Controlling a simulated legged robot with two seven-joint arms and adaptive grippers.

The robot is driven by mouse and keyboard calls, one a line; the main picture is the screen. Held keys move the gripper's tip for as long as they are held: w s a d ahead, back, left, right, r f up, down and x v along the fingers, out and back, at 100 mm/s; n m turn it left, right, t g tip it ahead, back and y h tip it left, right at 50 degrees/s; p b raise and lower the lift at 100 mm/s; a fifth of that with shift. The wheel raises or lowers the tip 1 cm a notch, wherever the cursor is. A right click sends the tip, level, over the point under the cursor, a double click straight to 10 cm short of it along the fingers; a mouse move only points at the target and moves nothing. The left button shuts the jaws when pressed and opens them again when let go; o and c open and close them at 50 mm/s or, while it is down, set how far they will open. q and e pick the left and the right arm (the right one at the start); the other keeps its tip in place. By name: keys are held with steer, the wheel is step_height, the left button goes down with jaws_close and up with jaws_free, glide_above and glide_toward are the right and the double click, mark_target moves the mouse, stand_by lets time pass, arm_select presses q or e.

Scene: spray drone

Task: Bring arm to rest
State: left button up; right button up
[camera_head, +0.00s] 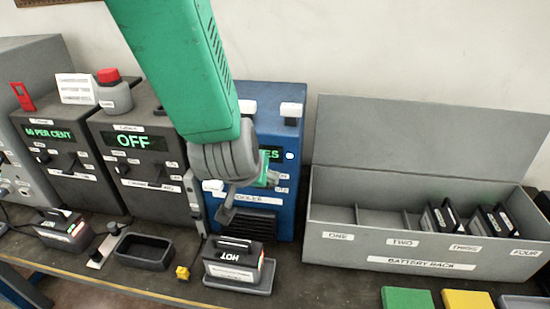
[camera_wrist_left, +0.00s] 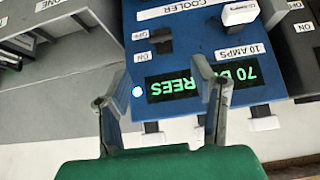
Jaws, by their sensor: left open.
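My left gripper (camera_head: 247,195), on a green arm coming down from the top in the head view, hangs in front of the blue cooler (camera_head: 291,150). In the left wrist view the two grey fingers of my left gripper (camera_wrist_left: 164,72) stand apart with nothing between them. The cooler panel (camera_wrist_left: 190,55) is beyond them, its green display reading 70 DEGREES. The arm hides part of the cooler and of its display in the head view. My right gripper is in neither view.
A battery marked HOT (camera_head: 234,262) sits in a tray below the gripper. An open grey battery rack (camera_head: 338,232) stands right, with batteries in slots three and four. Dark chargers (camera_head: 133,192) stand left, one reading OFF. An empty black tray (camera_head: 143,251) lies in front.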

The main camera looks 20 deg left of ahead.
arm_select(q)
steer(key=s+a+f+m+g, duration=0.1)
steer(key=s+a+f+g, duration=0.1)
steer(key=s+f, duration=0.55)
steer(key=s+a+f+g, duration=0.25)
steer(key=s+f, duration=0.25)
steer(key=f, duration=0.6)
steer(key=s+a+f+m+g+h, duration=0.1)
steer(key=s+f, duration=0.3)
steer(key=s, duration=0.3)
steer(key=s+a+f+g+h, duration=0.1)
steer(key=s+a+f+g, duration=0.1)
steer(key=s+f, duration=0.45)
step_height(320, 180, down, 17)
steer(key=d+m+b, duration=0.1)
steer(key=b, duration=1.8)
steer(key=shift+w+d+r, duration=0.15)
steer(key=shift+w+d, duration=0.05)
steer(key=shift+w, duration=0.05)
